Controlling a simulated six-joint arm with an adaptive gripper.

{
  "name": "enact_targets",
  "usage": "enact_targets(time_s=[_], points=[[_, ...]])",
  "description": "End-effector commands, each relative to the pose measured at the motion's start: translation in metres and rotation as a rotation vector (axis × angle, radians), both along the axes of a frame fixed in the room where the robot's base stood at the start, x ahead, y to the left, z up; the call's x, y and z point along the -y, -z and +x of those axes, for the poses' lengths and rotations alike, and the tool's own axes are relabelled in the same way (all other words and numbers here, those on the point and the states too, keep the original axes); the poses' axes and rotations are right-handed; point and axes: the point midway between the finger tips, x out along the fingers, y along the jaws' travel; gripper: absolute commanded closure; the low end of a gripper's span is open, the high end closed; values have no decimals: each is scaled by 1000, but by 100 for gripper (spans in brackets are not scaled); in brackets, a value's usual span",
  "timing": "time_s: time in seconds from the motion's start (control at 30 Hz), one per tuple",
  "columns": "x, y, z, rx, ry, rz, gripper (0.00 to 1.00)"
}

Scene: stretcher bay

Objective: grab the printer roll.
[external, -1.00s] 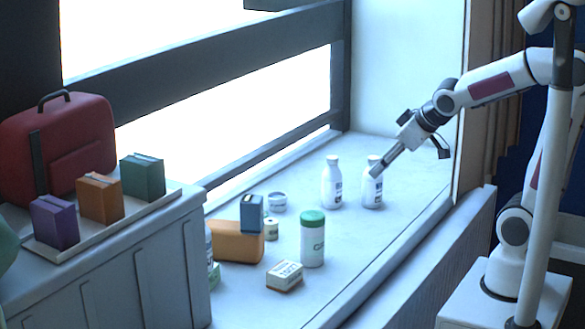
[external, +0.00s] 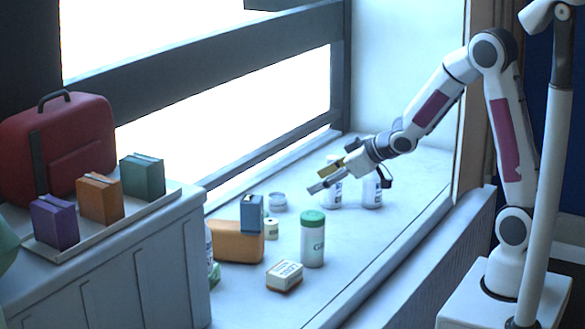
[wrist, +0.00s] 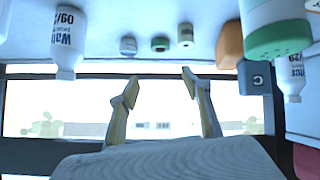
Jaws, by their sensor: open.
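A small cream roll with a dark centre, which looks like the printer roll (external: 271,229), stands on the ledge in front of a small round tin and right of a blue box. In the wrist view the roll (wrist: 186,37) shows near the top, right of a green-rimmed round item (wrist: 160,43). My gripper (external: 325,178) is open and empty, above the ledge and to the right of the roll, apart from it. In the wrist view its two fingers (wrist: 160,77) are spread, with the roll beyond them.
A green-capped bottle (external: 313,240), a small carton (external: 285,276), an orange item (external: 238,243), a blue box (external: 251,214) and the tin (external: 277,201) stand around the roll. The ledge's right front is clear.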

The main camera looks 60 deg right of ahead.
Motion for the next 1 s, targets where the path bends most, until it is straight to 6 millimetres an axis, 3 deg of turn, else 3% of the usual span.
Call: enact_targets(time_s=[0.3,0.6,1.0], points=[[-17,44,30,55,-99,70,52],[-37,82,45,104,-190,162,52],[-46,96,48,130,-228,215,52]])
